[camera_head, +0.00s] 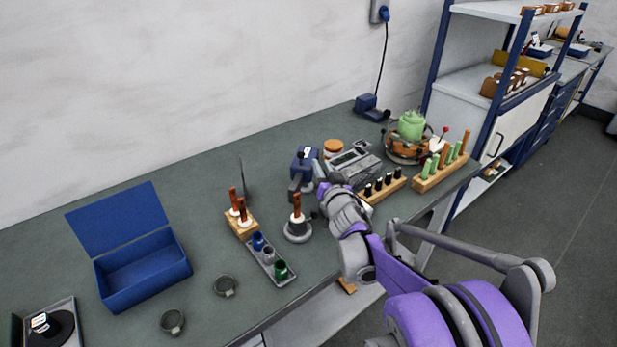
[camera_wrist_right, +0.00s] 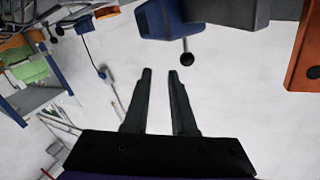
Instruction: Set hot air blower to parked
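The hot air blower appears to be the blue unit (camera_head: 305,159) with a grey nozzle, standing on the bench at mid-picture. A dark knob shows on it. In the right wrist view, a blue housing (camera_wrist_right: 170,18) hangs at the top, with a thin lever ending in a black ball (camera_wrist_right: 186,59). My right gripper (camera_wrist_right: 160,73) is open and empty, its two dark fingers a small gap apart. The ball is just beyond the fingertips, slightly right, apparently not touched. In the head view, my right gripper (camera_head: 322,183) is right beside the blower, its fingers partly hidden. My left gripper is not visible.
A grey device (camera_head: 352,163) and wooden racks (camera_head: 441,172) stand to the right. A wooden stand (camera_head: 241,228), a tray of small cups (camera_head: 270,265) and a round holder (camera_head: 298,232) stand in front. An open blue box (camera_head: 145,275) is at left.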

